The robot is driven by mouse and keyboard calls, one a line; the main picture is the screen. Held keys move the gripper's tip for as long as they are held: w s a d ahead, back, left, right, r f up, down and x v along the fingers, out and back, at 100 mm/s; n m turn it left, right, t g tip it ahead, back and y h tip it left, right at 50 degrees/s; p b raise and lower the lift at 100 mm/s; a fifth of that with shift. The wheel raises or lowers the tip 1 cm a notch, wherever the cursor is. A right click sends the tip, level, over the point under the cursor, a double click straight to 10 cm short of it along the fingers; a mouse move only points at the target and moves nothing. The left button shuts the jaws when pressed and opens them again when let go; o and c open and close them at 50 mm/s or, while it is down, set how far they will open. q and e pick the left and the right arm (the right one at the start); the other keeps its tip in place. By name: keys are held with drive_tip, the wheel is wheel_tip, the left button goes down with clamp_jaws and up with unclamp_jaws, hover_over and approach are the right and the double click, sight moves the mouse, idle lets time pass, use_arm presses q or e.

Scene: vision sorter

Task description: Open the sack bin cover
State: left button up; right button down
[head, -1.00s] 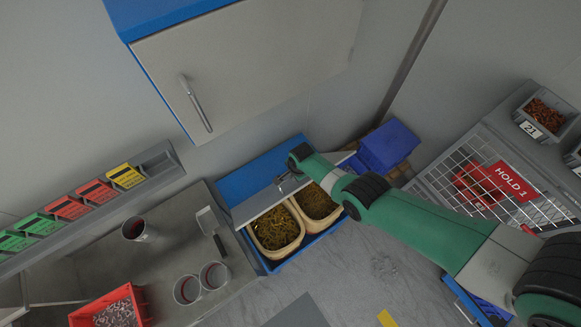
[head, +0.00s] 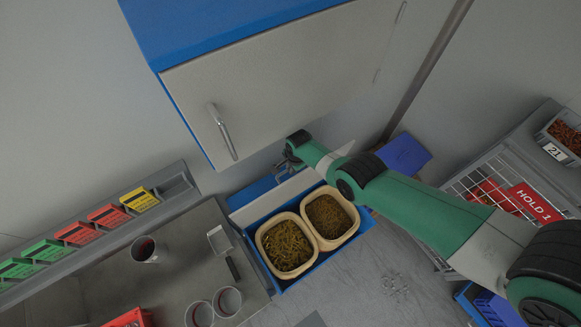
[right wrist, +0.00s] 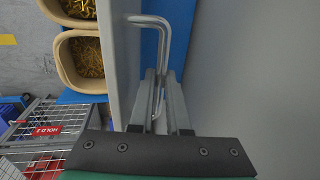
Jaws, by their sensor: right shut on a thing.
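The sack bin (head: 322,256) is a blue box below the wall cabinet in the head view. Its grey cover (head: 272,198) stands tilted up at the back, leaving the front open. Two beige sacks (head: 264,261) with rolled rims and yellow-brown contents show fully inside. My right gripper (head: 288,166) is at the cover's upper edge. In the right wrist view, its fingers (right wrist: 163,105) are shut around the bent metal handle (right wrist: 151,19) beside the grey cover panel (right wrist: 124,65). My left gripper is out of view.
A grey cabinet door (head: 290,75) with a bar handle hangs close above my right gripper. A blue box (head: 408,157) and wire cage (head: 465,195) stand right.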

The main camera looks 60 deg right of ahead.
drive_tip(key=shift+w+r, duration=0.1)
drive_tip(key=c, duration=0.9)
unclamp_jaws()
drive_tip(key=shift+a, duration=0.1)
